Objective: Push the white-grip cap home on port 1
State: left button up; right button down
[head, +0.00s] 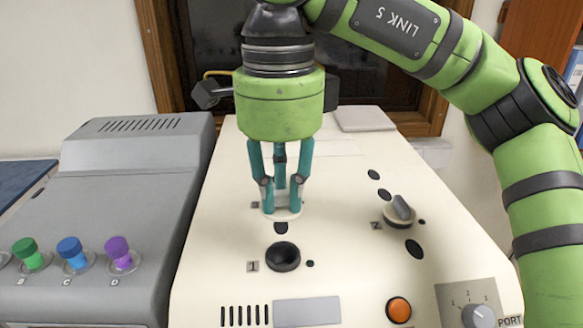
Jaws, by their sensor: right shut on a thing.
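Port 1 (283,257) is a dark round opening with a black rim on the cream panel, with a "1" label (252,266) on its left; no cap covers it. My right gripper (281,208) has teal fingers pointing down, shut, behind port 1 in the picture. A pale round piece (281,214), likely the white-grip cap, shows at its fingertips and is largely hidden by them. I cannot tell whether it touches the panel. My left gripper is not in view.
Port 2 (400,214) has a grey-grip cap on it. An orange button (399,309) and a selector knob (479,316) are at the front right. A grey unit (110,190) with green, blue and purple caps stands at left.

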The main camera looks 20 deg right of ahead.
jog(key=shift+f+b, duration=0.65)
jog(key=shift+f, duration=0.55)
notch_tip(320, 180, down, 4)
jog(key=b, duration=0.3)
dwell(0.7)
jog(key=shift+f+b, duration=0.2)
jog(key=shift+b, duration=0.3)
dwell(0.4)
dwell(0.4)
jog(key=c, duration=1.1)
grip_release()
jog(key=shift+o, duration=0.2)
